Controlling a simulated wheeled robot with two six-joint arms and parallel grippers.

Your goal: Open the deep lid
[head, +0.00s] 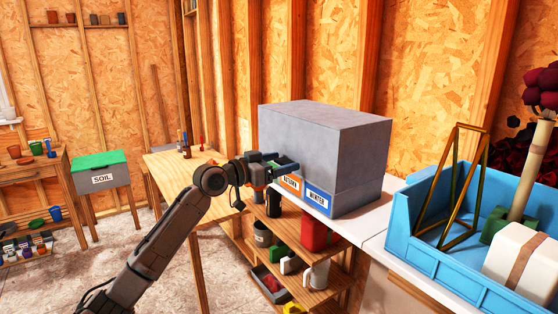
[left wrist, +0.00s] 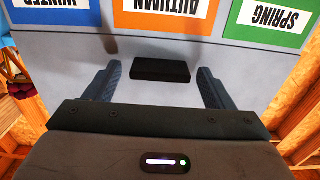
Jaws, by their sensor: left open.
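A large grey box (head: 352,192) stands on a pale worktop, with season labels along its low front. Its deep grey lid (head: 325,140) sits down on it and looks closed. In the left wrist view a black handle (left wrist: 160,70) shows on the grey front (left wrist: 240,65), on the far side of the labels' upside-down tops. My left gripper (head: 285,166) is at the box front, over part of the labels. Its open fingers (left wrist: 157,86) are on either side of the handle, with gaps at both ends. In the head view the gripper hides the handle. My right gripper is not in view.
A blue cart or tray (head: 425,265) with a gold frame and a white block stands at the right. Shelves (head: 330,285) with cans and a red container lie under the worktop. A wooden table (head: 185,170) and a green-lidded soil box (head: 100,180) are at the left.

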